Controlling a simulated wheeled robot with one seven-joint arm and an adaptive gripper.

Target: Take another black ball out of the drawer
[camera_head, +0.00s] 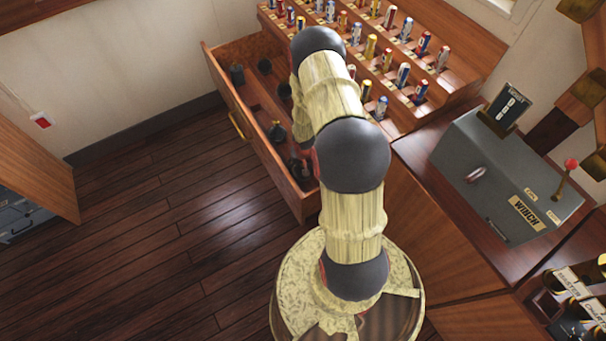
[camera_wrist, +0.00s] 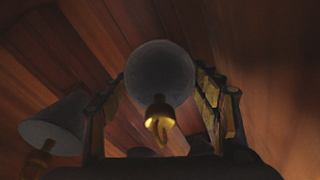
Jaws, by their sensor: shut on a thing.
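An open wooden drawer (camera_head: 222,78) extends from the cabinet at the upper middle of the head view. Several dark objects stand inside it, among them one dark piece (camera_head: 237,74) near its far left end. In the wrist view a dark grey ball (camera_wrist: 160,72) with a brass ring at its lower end sits between the fingers of my gripper (camera_wrist: 163,98). The gripper is shut on this ball. A second dark, cone-shaped piece (camera_wrist: 54,122) with a brass end is to the left, outside the fingers. In the head view my arm hides the gripper.
Racks of rolled flags (camera_head: 388,55) stand on the cabinet top behind the drawer. A grey winch console (camera_head: 500,170) is at the right. Dark plank floor (camera_head: 150,230) is clear to the left of the drawer. A wooden cabinet door (camera_head: 35,160) is at the far left.

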